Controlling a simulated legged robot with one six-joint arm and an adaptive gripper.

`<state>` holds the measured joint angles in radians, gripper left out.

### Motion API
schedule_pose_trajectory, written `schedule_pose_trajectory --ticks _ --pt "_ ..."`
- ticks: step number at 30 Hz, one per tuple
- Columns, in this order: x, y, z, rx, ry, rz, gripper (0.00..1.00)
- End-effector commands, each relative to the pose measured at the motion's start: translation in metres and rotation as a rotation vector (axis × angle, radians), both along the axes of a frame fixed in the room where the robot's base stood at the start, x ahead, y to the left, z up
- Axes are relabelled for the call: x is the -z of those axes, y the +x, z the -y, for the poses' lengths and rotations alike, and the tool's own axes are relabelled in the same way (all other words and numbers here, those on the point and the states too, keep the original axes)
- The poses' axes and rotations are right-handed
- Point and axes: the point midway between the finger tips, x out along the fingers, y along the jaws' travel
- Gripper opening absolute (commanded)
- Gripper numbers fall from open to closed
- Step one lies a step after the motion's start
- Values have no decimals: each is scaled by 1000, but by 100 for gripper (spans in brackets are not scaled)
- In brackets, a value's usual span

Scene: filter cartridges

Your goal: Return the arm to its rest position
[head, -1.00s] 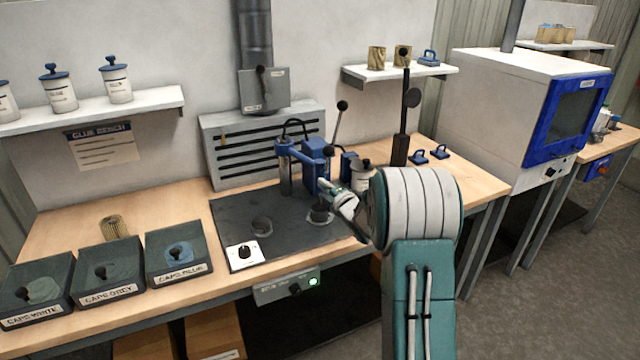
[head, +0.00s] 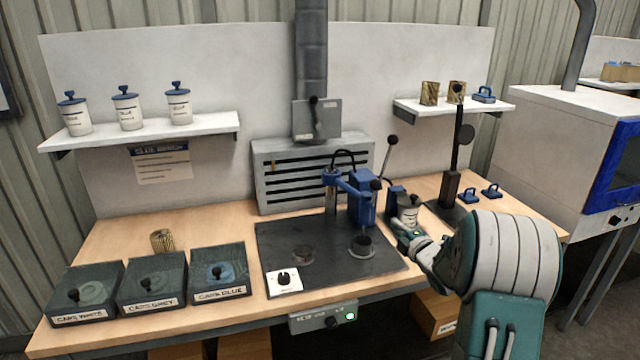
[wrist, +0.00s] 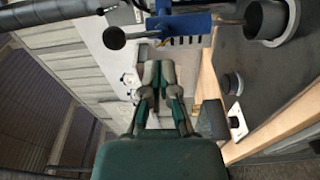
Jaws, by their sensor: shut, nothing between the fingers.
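My arm reaches in from the lower right of the head view, with its large white and teal joint low over the bench's front right. The finger tips are small and partly hidden in the head view.
The dark mat (head: 285,230) holds a dark cup (head: 362,244) and a white switch plate (head: 284,281). Three cap bins, one labelled CAPS BLUE (head: 218,272), and a filter cartridge (head: 162,240) are at left. A tall dark stand (head: 452,185) rises behind my arm.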

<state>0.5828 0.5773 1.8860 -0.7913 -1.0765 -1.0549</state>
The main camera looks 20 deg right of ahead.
Motion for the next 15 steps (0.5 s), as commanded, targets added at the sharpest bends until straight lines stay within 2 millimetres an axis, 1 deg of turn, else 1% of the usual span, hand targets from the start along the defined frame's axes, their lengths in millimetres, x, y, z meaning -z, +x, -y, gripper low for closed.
schedule_pose_trajectory --ticks 2,4,8,11,15 --pt "-2 0 -1 4 4 -4 0" --pt "-10 0 -5 20 21 -20 0" --pt "-37 -5 -23 91 99 -90 0" --pt "-58 -15 -40 165 191 -157 0" --pt "-80 -39 -62 269 335 -244 0"
